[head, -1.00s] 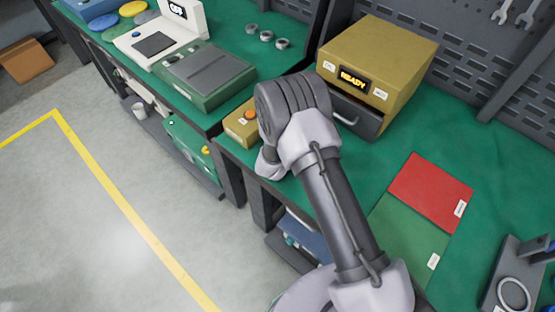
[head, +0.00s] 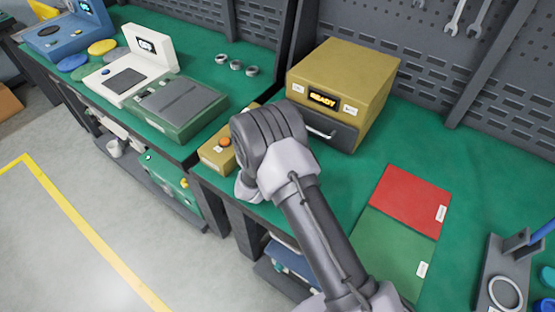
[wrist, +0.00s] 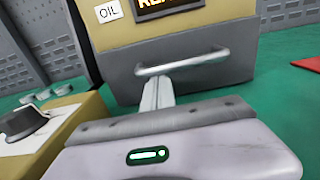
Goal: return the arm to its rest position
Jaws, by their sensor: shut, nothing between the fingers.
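My arm (head: 315,215) reaches from the lower right of the head view, with its bulky wrist joint (head: 270,140) in front of the yellow unit (head: 345,70). My gripper (wrist: 157,92) shows in the wrist view with its fingers together and nothing between them. The fingertips lie just below the bar handle (wrist: 182,64) of the grey drawer (wrist: 225,75). I cannot tell whether they touch the drawer. The drawer front looks flush with the unit, whose display reads READY. In the head view the fingers are hidden behind my arm.
A small yellow box with an orange knob (head: 224,142) stands close left of my wrist; its dark knob (wrist: 24,122) shows in the wrist view. A green device (head: 175,105), three rings (head: 236,65), and red (head: 410,198) and green mats (head: 395,250) lie on the benches.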

